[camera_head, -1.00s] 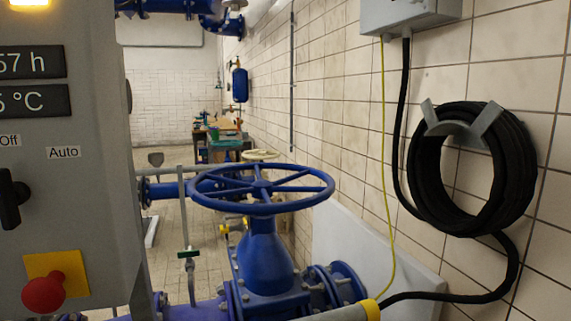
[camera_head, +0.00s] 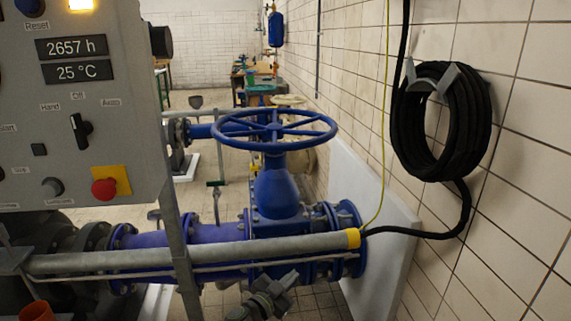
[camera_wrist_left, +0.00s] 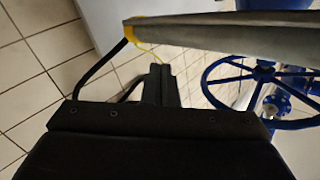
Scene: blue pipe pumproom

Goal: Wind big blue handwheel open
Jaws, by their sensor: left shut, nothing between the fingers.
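The big blue handwheel (camera_head: 275,130) is a spoked ring lying about level on top of a blue valve body (camera_head: 277,190), in the middle of the head view. In the left wrist view part of its rim and spokes (camera_wrist_left: 204,80) shows at the right. My left gripper (camera_head: 288,282) is low in the head view, below and in front of the handwheel and apart from it. Its dark fingers (camera_wrist_left: 161,84) are shut and empty in the wrist view. My right gripper is out of view.
A grey rail with a yellow end (camera_head: 353,238) crosses in front of the valve, between my left gripper and the wheel. A grey control cabinet (camera_head: 75,160) stands left. A black hose coil (camera_head: 404,130) hangs on the tiled wall at right.

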